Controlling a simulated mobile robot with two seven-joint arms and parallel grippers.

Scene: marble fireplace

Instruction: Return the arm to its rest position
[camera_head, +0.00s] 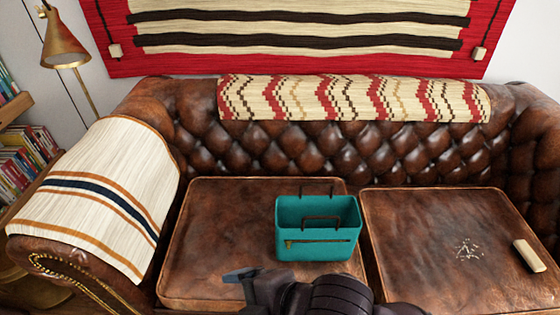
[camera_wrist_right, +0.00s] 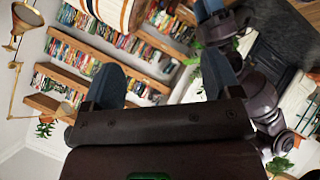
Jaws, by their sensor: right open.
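My right gripper (camera_head: 243,276) is at the bottom middle of the head view, pointing left in front of the sofa. Only one blue finger shows clearly there. In the right wrist view both blue fingers of this gripper (camera_wrist_right: 162,75) stand wide apart with nothing between them. What seems to be my left gripper (camera_wrist_right: 205,10) shows partly at the top of the right wrist view, cut off by the edge; its opening cannot be told. It does not show in the head view.
A teal basket (camera_head: 318,247) stands on the brown leather sofa (camera_head: 230,225), just beyond my right gripper. A beige block (camera_head: 528,256) and pale crumbs (camera_head: 467,249) lie on the right cushion. A brass lamp (camera_head: 64,50) and bookshelves (camera_wrist_right: 120,62) are at the left.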

